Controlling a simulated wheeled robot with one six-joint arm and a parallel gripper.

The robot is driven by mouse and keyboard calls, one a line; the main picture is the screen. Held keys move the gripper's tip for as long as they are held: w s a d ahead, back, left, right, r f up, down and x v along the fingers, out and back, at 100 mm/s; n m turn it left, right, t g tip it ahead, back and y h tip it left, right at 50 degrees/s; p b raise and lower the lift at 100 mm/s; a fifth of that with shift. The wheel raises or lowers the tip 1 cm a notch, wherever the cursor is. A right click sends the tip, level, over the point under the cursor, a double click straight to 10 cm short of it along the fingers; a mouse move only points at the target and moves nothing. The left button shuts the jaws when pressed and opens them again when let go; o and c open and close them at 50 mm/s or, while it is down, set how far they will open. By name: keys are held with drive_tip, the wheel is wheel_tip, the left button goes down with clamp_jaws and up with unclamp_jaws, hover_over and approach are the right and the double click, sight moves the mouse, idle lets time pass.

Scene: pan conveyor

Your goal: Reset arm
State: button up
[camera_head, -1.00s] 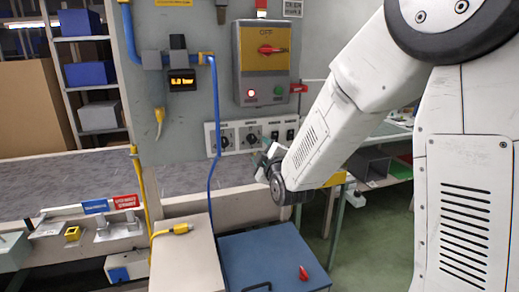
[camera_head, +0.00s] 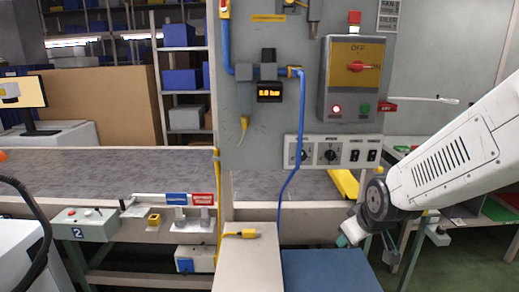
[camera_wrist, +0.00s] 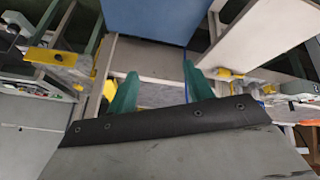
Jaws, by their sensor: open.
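My arm reaches in from the right in the head view. My gripper (camera_head: 352,238) hangs at its end, in front of the conveyor's side and above the blue box (camera_head: 330,270). The wrist view shows the gripper (camera_wrist: 160,90) with its two green fingers apart and nothing between them. The blue box also shows at the top of the wrist view (camera_wrist: 150,18).
The grey conveyor (camera_head: 110,170) runs across the back. A beige box (camera_head: 247,265) stands beside the blue one. A small control box (camera_head: 84,222) sits at left.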

drive_tip(key=s+d+r+m+g, duration=0.1)
drive_tip(key=s+r, duration=0.2)
drive_tip(key=s, duration=0.6)
drive_tip(key=s+d+r+m+g, duration=0.1)
drive_tip(key=s+r, duration=0.3)
drive_tip(key=s, duration=0.4)
drive_tip(key=s+d+r+m+g, duration=0.1)
drive_tip(key=s+r+m+g, duration=0.2)
drive_tip(key=s, duration=0.6)
drive_tip(key=shift+s+r, duration=0.3)
drive_tip(key=shift+r, duration=0.35)
drive_tip(key=shift+c, duration=0.2)
